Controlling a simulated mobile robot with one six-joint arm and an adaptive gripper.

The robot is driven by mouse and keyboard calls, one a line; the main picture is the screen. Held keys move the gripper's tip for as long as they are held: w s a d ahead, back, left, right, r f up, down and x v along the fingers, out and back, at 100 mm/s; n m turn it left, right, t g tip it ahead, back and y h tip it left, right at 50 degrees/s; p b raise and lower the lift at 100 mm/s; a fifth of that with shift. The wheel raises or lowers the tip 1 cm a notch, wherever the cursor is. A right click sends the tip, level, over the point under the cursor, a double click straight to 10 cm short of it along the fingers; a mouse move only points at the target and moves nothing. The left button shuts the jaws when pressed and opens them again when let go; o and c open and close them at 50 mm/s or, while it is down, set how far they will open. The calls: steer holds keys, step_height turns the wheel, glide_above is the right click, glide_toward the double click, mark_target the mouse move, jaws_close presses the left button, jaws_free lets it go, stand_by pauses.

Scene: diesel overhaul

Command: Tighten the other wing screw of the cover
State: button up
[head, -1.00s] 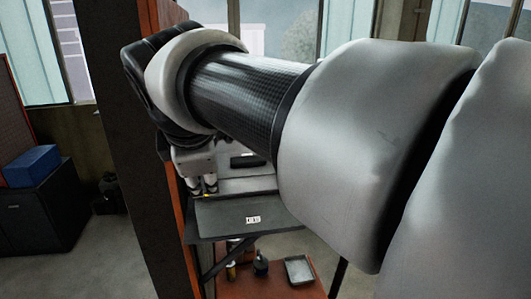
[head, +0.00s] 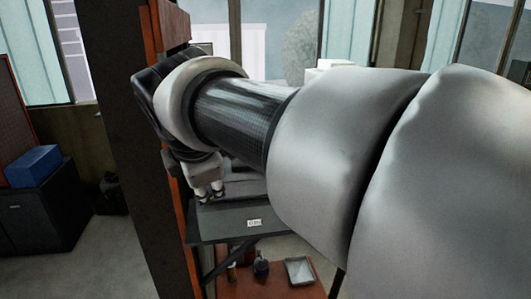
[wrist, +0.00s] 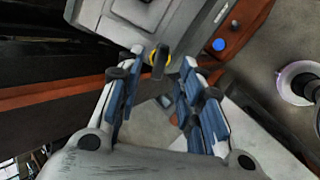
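In the wrist view, a dark wing screw (wrist: 160,62) with a yellow ring at its base sits on the edge of a light grey housing (wrist: 120,18), which I take for the cover. My gripper (wrist: 159,80) is open, with its blue-padded fingers on either side of the view. The wing screw shows between and just beyond the fingertips; I cannot tell whether they touch it. In the head view, my gripper (head: 211,192) is small, pointing down above the dark shelf. The screw is hidden there.
A dark shelf (head: 222,229) with a white label lies under my gripper. A reddish post (head: 181,215) stands close at its left. Below, a tray (head: 299,270) and a dark bottle (head: 261,268) stand on a red surface. A blue round spot (wrist: 218,45) shows right of the screw.

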mark_target(208, 189)
steer(key=shift+f, duration=0.1)
steer(key=shift+b+x, duration=0.55)
steer(key=shift+x, duration=1.3)
steer(key=shift+c, duration=0.3)
jaws_close()
steer(key=m+b, duration=0.1)
steer(key=m, duration=0.3)
steer(key=shift+m, duration=0.3)
